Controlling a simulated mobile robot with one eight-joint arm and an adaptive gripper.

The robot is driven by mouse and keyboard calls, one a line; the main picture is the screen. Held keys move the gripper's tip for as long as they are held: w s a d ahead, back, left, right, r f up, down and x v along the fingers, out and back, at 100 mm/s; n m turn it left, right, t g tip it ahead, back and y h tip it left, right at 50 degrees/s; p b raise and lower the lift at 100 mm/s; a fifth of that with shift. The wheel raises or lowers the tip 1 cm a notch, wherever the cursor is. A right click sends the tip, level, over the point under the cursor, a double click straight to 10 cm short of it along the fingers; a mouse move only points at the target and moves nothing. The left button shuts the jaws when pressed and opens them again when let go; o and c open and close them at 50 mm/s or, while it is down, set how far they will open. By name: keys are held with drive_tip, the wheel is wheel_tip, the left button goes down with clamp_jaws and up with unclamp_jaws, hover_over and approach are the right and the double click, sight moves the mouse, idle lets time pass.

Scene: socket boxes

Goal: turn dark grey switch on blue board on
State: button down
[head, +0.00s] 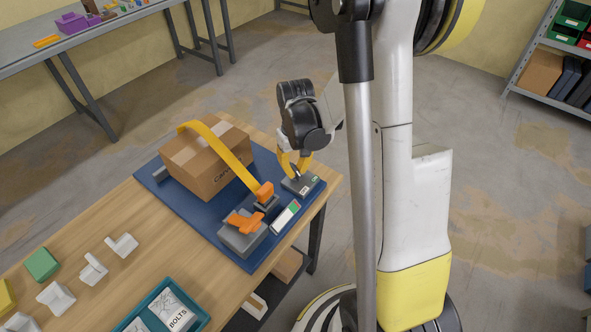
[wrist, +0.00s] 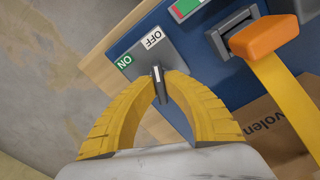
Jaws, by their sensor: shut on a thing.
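The blue board (head: 225,242) lies on the wooden table, and part of it shows in the wrist view (wrist: 190,38). The dark grey switch has a grey base plate (head: 302,186) at the board's right corner. In the wrist view its base plate (wrist: 145,65) carries a green ON label (wrist: 125,61) and a white OFF label (wrist: 153,39). My gripper (head: 297,172) is over the switch, its yellow fingertips shut on the dark lever (wrist: 158,80). The fingers hide part of the lever, and I cannot tell which label it leans toward.
A cardboard box (head: 195,170) under a yellow strap (head: 222,148) with an orange buckle (head: 264,192) stands on the board. A grey block with an orange handle (head: 243,222) and a red-green-white block (head: 286,217) are nearby. A teal tray (head: 205,312) sits at the table's front.

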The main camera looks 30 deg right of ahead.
sight(296, 170)
drive_tip(key=n+b, duration=0.1)
drive_tip(key=n, duration=0.4)
drive_tip(key=shift+n, duration=0.4)
drive_tip(key=n, duration=0.5)
drive_tip(key=shift+n, duration=0.3)
drive_tip(key=c, duration=1.5)
unclamp_jaws()
wheel_tip(296, 170, up, 12)
